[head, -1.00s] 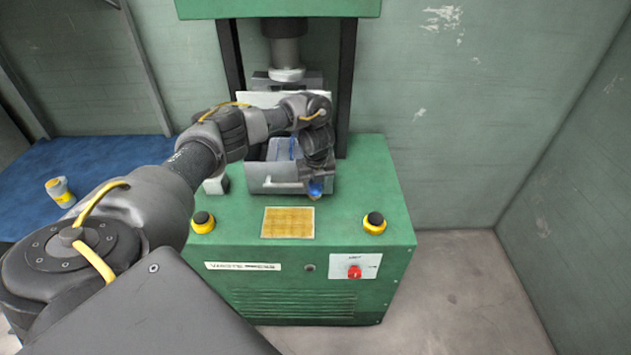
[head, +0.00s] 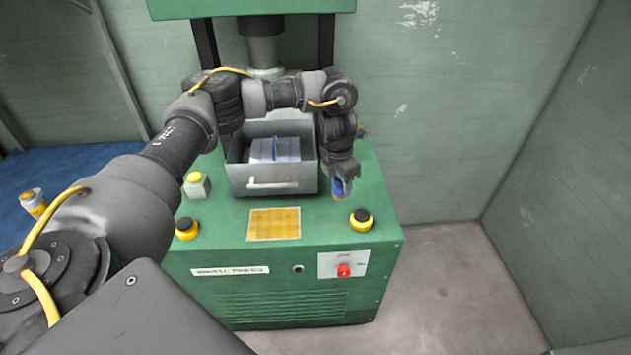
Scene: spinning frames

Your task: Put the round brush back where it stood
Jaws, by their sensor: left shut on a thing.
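My left gripper (head: 340,184) points down over the right part of the green press bed, to the right of the open metal box. It is shut on a small blue thing, the round brush (head: 340,188), of which only a blue part and a pale lower end show. The rest of the brush is hidden by the fingers. The brush is behind and left of the right black-and-yellow button; whether it touches the green top, I cannot tell. My right gripper is not in view.
The metal box (head: 234,178) with a front handle holds grey-blue blocks. A small grey box with a yellow button (head: 196,185) stands left of it. Black-and-yellow buttons (head: 187,228) (head: 361,220) flank a yellow plate (head: 274,224). A yellow-and-grey container (head: 34,203) stands on the blue surface at left.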

